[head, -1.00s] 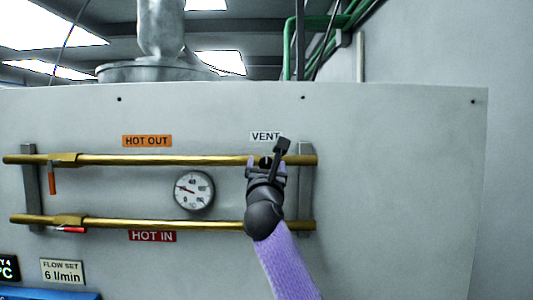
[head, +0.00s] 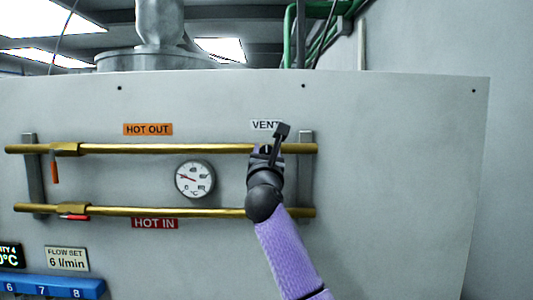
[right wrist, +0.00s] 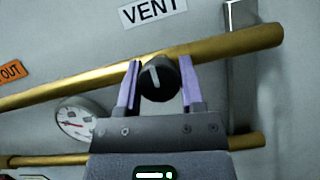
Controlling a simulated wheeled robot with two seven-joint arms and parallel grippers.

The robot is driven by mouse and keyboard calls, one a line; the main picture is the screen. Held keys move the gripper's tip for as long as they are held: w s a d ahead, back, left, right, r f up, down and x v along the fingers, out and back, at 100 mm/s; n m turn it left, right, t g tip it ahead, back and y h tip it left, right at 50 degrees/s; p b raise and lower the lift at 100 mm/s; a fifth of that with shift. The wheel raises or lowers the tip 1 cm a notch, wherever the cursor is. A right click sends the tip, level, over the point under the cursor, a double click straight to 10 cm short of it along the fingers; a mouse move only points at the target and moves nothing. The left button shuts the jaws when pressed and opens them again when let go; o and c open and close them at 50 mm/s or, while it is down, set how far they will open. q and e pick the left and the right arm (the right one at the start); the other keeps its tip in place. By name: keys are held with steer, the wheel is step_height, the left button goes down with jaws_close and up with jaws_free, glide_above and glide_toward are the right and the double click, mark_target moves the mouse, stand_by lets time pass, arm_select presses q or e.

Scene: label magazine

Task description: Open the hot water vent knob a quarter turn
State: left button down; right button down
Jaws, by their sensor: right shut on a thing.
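The vent knob (right wrist: 158,80) is a small round black knob with a white pointer line, mounted on the upper brass pipe below the VENT label (right wrist: 152,11). In the right wrist view its pointer line stands roughly across the pipe. My right gripper (right wrist: 160,88) has one purple finger on each side of the knob and is shut on it. In the head view the right gripper (head: 267,153) partly hides the knob at the right part of the pipe. My left gripper is not in view.
The upper brass pipe (head: 170,148) and lower brass pipe (head: 170,210) run along the grey panel (head: 400,190). A round gauge (head: 194,179) sits between them. Lever handles are at the left. A bracket (head: 306,180) stands close right of my gripper. The panel's right side is clear.

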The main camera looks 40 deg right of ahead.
steer(key=m+g+h+b, duration=0.1)
steer(key=m+b, duration=0.1)
steer(key=m, duration=0.2)
steer(key=shift+f, duration=0.15)
steer(key=m+g+h+b, duration=0.1)
steer(key=m, duration=0.1)
steer(key=shift+a+m+g, duration=0.1)
steer(key=shift+m+g, duration=0.2)
steer(key=shift+g, duration=0.1)
steer(key=shift+m+g+b, duration=0.35)
steer(key=shift+m+g, duration=0.25)
steer(key=shift+m, duration=0.6)
steer(key=shift+r+m+g, duration=0.2)
steer(key=shift+m+g, duration=0.2)
steer(key=shift+m, duration=0.7)
steer(key=m+g+p, duration=0.1)
steer(key=m, duration=0.3)
steer(key=shift+r+g, duration=0.15)
steer(key=shift+g, duration=0.25)
steer(key=shift+m+g+y+p, duration=0.2)
steer(key=shift+m+g+p, duration=0.25)
steer(key=shift+m, duration=0.7)
steer(key=shift+m+g+y+p, duration=0.25)
steer(key=shift+m+p, duration=0.4)
steer(key=shift+m, duration=0.5)
